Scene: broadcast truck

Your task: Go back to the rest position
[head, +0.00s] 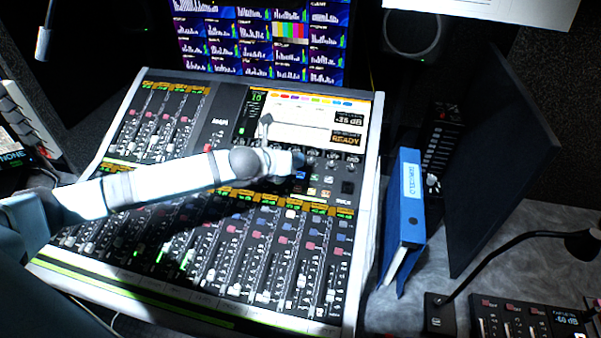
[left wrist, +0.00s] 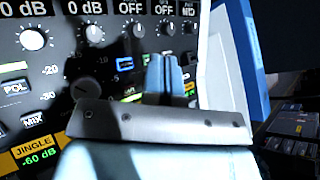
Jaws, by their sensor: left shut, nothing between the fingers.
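My left arm reaches in from the left in the head view, across the mixing console (head: 372,150). My left gripper (head: 298,160) is over the console's right-hand control section, just below the screen that reads READY. In the left wrist view the fingers of the left gripper (left wrist: 165,75) are together with nothing between them. They are close in front of the knobs and lit buttons; whether they touch the panel I cannot tell. My right gripper is in neither view.
A blue binder (head: 412,200) stands right of the console. A dark upright panel (head: 500,150) is further right. A small control box (head: 530,318) and a black gooseneck lamp (head: 510,245) are at the lower right. Monitors (head: 262,40) are behind the console.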

